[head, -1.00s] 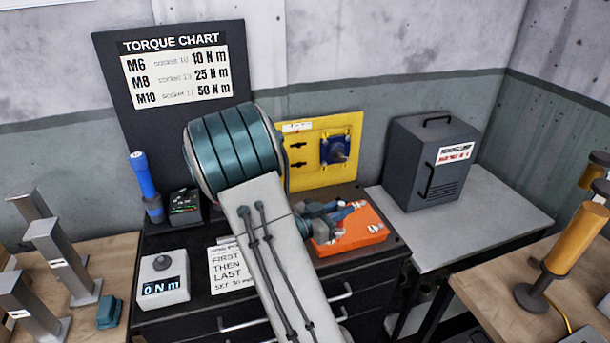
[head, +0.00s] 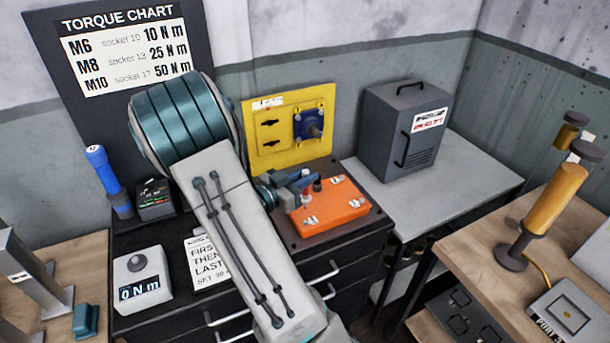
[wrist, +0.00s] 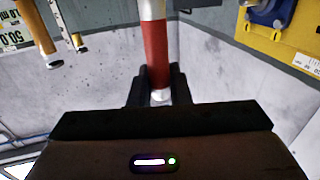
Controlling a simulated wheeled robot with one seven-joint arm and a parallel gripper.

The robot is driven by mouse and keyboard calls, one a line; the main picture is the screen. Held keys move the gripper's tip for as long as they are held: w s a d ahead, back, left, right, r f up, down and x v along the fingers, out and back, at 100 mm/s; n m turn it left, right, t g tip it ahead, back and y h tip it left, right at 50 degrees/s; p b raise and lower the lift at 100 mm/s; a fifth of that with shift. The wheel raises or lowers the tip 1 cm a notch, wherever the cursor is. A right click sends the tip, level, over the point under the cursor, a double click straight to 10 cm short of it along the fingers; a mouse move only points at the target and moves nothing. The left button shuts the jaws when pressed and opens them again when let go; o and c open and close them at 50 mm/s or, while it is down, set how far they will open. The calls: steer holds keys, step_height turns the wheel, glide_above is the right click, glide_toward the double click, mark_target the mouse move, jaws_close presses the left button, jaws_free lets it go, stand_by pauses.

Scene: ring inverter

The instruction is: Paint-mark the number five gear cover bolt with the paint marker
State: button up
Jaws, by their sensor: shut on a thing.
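My gripper (head: 300,186) is above the left back part of the orange gear cover (head: 345,212) in the head view. It is shut on the paint marker. In the wrist view the marker (wrist: 157,50) is a red cylinder with a pale upper section and a silvery end, between the two dark fingers. Pale bolt spots (head: 311,220) show on the cover's top. Their numbers are too small to read, and the gripper may hide some.
The orange cover lies on a black drawer cabinet. A yellow panel (head: 262,150) stands behind it. A dark grey box (head: 400,135) is on the grey table (head: 470,185) at right. A torque readout box (head: 140,275) and a blue torch-like tool (head: 108,180) stand at left.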

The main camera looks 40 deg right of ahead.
mark_target(305, 198)
steer(key=shift+f+b, duration=1.65)
steer(key=shift+f, duration=0.75)
steer(key=shift+f+b, duration=0.35)
steer(key=shift+f, duration=0.15)
steer(key=shift+r+p, duration=2.1)
steer(key=shift+r, duration=0.45)
steer(key=shift+f, duration=0.1)
